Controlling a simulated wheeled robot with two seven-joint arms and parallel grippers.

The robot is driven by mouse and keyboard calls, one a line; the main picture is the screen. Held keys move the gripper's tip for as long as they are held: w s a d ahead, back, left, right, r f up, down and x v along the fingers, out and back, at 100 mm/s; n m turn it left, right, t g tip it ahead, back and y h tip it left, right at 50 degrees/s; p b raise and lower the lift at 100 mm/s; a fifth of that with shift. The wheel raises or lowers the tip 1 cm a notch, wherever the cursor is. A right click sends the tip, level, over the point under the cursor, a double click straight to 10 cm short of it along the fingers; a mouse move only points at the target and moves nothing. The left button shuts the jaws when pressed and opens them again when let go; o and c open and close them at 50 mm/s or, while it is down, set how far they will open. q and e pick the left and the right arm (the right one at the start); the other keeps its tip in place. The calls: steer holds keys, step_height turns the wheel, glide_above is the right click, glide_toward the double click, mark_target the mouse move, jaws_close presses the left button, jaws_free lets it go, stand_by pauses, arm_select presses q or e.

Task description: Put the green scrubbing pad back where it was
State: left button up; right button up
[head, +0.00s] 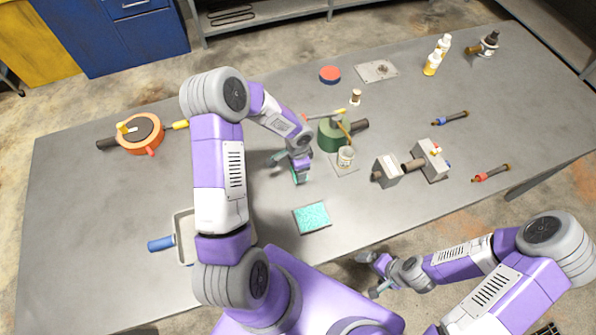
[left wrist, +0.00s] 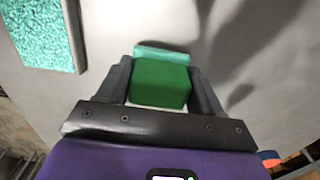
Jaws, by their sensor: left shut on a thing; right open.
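A green pad (left wrist: 160,85) with a teal edge sits between the fingers of my left gripper (left wrist: 163,78), which is shut on it. In the head view, the left gripper (head: 297,170) is over the middle of the table, and only a little of the pad (head: 300,176) shows below it. A turquoise speckled rectangle with a dark border (head: 312,217) lies on the table nearer to me; it also shows in the left wrist view (left wrist: 45,32). I cannot tell whether the pad touches the table. My right gripper (head: 377,274) is open and empty, off the table's front edge.
A grey vise-like block (head: 430,160) is farther right. The grey table (head: 90,220) is bare at far left.

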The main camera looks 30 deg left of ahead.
arm_select(q)
steer(key=shift+f, duration=1.35)
steer(key=shift+f, duration=0.1)
steer(key=o, duration=1)
step_height(320, 180, up, 12)
steer(key=shift+r, duration=0.2)
steer(key=shift+f, duration=0.1)
